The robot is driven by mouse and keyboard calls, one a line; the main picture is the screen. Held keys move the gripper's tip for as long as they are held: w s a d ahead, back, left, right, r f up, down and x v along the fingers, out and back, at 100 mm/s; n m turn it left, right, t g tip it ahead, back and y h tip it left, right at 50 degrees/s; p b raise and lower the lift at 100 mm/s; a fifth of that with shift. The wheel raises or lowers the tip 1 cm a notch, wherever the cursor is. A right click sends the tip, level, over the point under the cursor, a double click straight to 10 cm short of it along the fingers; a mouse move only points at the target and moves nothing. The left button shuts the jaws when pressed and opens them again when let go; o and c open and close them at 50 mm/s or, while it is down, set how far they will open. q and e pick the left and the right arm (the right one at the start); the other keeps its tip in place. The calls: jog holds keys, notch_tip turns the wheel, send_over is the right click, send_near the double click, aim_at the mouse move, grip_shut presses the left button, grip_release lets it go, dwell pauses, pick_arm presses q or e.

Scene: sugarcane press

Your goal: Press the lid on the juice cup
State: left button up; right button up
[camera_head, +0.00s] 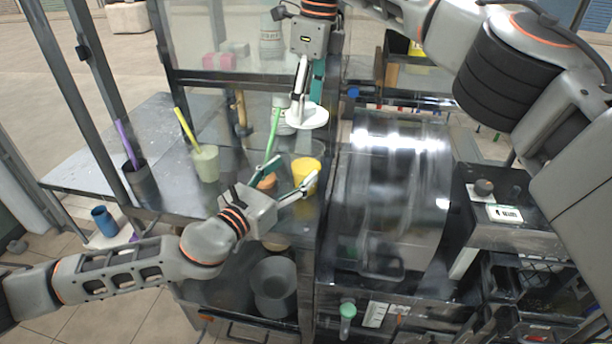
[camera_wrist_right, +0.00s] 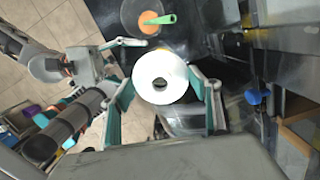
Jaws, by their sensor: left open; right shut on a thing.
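A white round lid (camera_head: 306,118) with a small dark hole is held by my right gripper (camera_head: 300,98). In the right wrist view the lid (camera_wrist_right: 150,72) lies between the two fingers of that gripper (camera_wrist_right: 165,90). My left gripper (camera_head: 296,170) is open below the lid, close to a yellow cup (camera_head: 306,168) and a cup of orange juice (camera_head: 266,182) with a green straw (camera_head: 273,135). I cannot tell if it touches either cup. In the wrist view the juice (camera_wrist_right: 150,22) and green straw (camera_wrist_right: 165,19) show beyond the lid, apart from it.
A pale green cup (camera_head: 206,165) with a yellow straw and a dark cup (camera_head: 141,185) with a purple straw stand to the left. The shiny press housing (camera_head: 392,190) stands close on the right. A frame post (camera_head: 105,90) rises at the left.

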aim_at(297, 167)
pick_arm(q)
jog(key=shift+x, duration=1.85)
jog(key=c, duration=1.4)
pick_arm(e)
jog(key=shift+f, duration=2.5)
jog(key=shift+a+f, duration=0.1)
jog(key=shift+f, duration=0.8)
jog(key=shift+f, duration=0.7)
jog(key=o, duration=0.7)
